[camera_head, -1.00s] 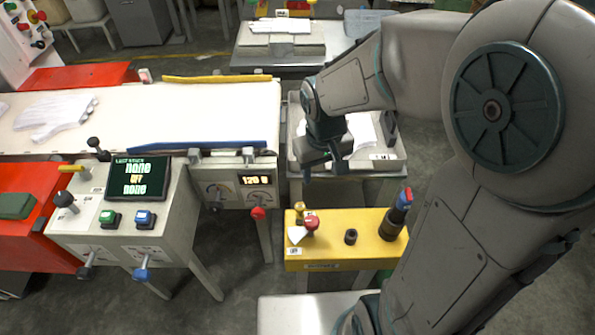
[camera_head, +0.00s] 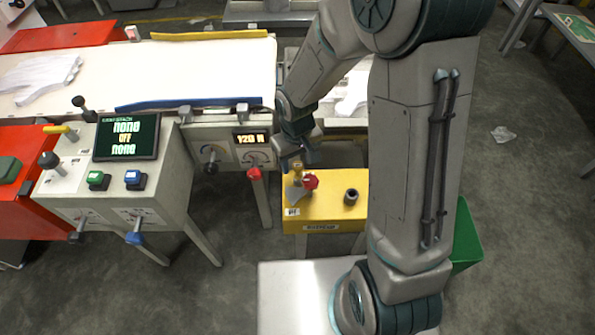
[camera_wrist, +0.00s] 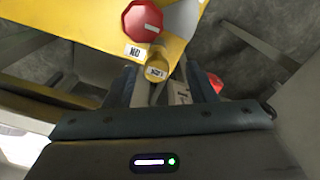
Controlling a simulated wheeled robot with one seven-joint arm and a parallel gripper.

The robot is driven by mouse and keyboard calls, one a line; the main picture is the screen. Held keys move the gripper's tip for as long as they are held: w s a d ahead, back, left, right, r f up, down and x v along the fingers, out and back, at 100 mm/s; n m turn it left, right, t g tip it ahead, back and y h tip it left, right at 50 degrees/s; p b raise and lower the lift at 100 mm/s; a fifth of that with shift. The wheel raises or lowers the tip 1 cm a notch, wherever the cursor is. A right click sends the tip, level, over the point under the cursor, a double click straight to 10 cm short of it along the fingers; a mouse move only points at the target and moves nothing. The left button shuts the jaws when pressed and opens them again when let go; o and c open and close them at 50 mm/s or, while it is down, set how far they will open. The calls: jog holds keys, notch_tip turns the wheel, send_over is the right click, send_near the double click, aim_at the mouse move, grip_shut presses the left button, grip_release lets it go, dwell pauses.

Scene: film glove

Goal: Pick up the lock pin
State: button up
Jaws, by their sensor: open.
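The lock pin appears to be the small yellow round-topped piece with a pale label (camera_wrist: 157,71) in the wrist view, at the edge of the yellow block (camera_wrist: 75,22). In the head view the yellow pin (camera_head: 297,171) stands at the block's back left, partly hidden by my gripper. My gripper (camera_head: 293,160) is over that corner, pointing down. In the wrist view its two fingers (camera_wrist: 160,84) are apart, one on each side of the pin's top. I cannot tell whether they touch it.
A red knob (camera_head: 310,182) stands close beside the pin, and it also shows in the wrist view (camera_wrist: 143,21). A black socket (camera_head: 351,196) is further right. A console with a screen (camera_head: 127,137) and a red-tipped lever (camera_head: 254,174) are left. My arm hides the block's right end.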

aim_at(298, 174)
notch_tip(298, 174, down, 5)
jog(key=shift+w+d+f+b, duration=0.1)
jog(key=shift+d+f+b, duration=0.05)
jog(key=shift+b, duration=0.3)
jog(key=c, duration=1)
